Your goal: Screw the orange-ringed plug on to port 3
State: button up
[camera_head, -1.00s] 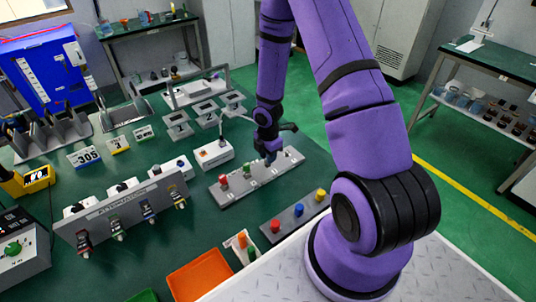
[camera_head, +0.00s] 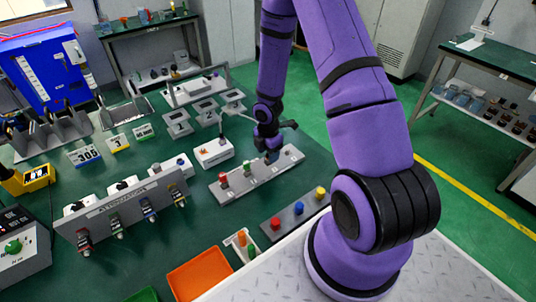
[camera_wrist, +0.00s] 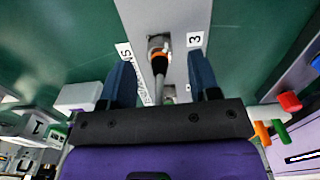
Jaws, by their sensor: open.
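The orange-ringed plug (camera_wrist: 158,58) is dark with an orange band. In the wrist view it is at the grey port bar (camera_wrist: 178,70), beside a white label "3" (camera_wrist: 194,39). My gripper (camera_wrist: 160,72) is open, with one blue finger on each side of the plug and a gap to both. I cannot tell how far the plug is seated on port 3. In the head view my gripper (camera_head: 271,157) is low over the grey port bar (camera_head: 291,157), right of its red and green plugs, and hides the orange-ringed plug.
A dark strip (camera_head: 284,228) with red, blue and yellow knobs lies in front of the bar. A white box (camera_head: 214,152) stands behind left. An upright panel (camera_head: 125,215) with hanging connectors is farther left. An orange tray (camera_head: 200,275) is at the front. Green table shows between them.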

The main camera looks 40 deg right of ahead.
notch_tip(320, 180, up, 10)
jog(key=shift+f, duration=0.2)
dwell(0.7)
jog(key=s+a+r+m+t+h, duration=0.1)
jog(key=s+r+m, duration=0.15)
jog(key=r, duration=0.55)
jog(key=s+a+r+m+h, duration=0.1)
jog(key=r+m, duration=0.2)
jog(key=r, duration=0.4)
jog(key=s+a+r+m+t, duration=0.1)
jog(key=s+a+r+m, duration=0.15)
jog(key=r, duration=0.55)
jog(key=s+a+r+m+t+y, duration=0.1)
jog(key=s+a+r+m, duration=0.2)
jog(key=s+r+m, duration=0.2)
jog(key=s+a+r+m+t, duration=0.2)
jog(key=s+r+m, duration=0.3)
jog(key=s+r, duration=0.3)
jog(key=s+a, duration=0.1)
jog(key=s, duration=0.2)
jog(key=shift+s+y, duration=0.2)
jog(key=shift+y, duration=0.2)
jog(key=shift+s+a+r, duration=0.1)
jog(key=shift+s+r, duration=0.05)
jog(key=shift+s, duration=0.2)
jog(key=shift+c, duration=0.3)
